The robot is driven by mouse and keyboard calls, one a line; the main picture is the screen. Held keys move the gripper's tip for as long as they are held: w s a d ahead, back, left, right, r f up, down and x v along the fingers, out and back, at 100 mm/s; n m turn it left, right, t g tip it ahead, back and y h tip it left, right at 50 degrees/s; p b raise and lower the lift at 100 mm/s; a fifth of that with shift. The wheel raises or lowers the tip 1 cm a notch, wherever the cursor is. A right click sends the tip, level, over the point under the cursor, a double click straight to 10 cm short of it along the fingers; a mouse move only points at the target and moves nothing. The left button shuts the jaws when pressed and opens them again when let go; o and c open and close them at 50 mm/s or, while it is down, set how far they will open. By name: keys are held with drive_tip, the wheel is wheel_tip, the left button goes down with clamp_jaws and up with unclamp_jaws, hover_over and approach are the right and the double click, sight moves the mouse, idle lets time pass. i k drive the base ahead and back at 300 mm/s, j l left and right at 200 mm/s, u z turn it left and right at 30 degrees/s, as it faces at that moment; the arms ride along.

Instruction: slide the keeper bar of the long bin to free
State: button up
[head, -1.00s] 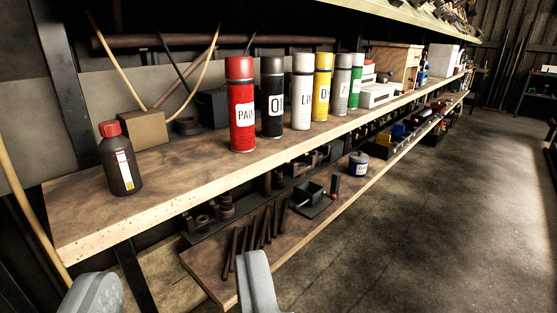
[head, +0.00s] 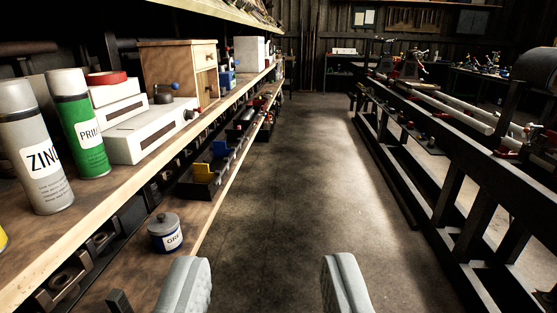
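My gripper (head: 265,283) is open and empty, its two pale grey fingers wide apart over the aisle floor at the bottom of the head view. On the lower left shelf ahead stands a dark open bin (head: 202,190) with a yellow piece (head: 204,172) and a blue piece (head: 220,149) at it. More dark bins (head: 246,117) follow farther along that shelf. I cannot tell which one is the long bin, and no keeper bar can be made out at this distance. The gripper touches none of them.
The upper shelf (head: 110,183) at left holds spray cans, white boxes and a wooden cabinet (head: 178,70). A grey lidded tin (head: 165,232) stands on the lower shelf. A dark rack (head: 470,205) with long bars lines the right. The aisle floor (head: 300,170) between is clear.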

sight(220, 173)
drive_tip(key=i+z, duration=0.25)
drive_tip(key=i, duration=1.4)
drive_tip(key=i+l+u, duration=0.2)
drive_tip(key=i, duration=0.35)
drive_tip(key=i+u, duration=0.25)
drive_tip(key=i, duration=0.3)
drive_tip(key=i+l+u, duration=0.2)
drive_tip(key=i, duration=0.3)
drive_tip(key=i+l+u, duration=0.55)
drive_tip(key=i+l, duration=0.2)
drive_tip(key=l, duration=0.3)
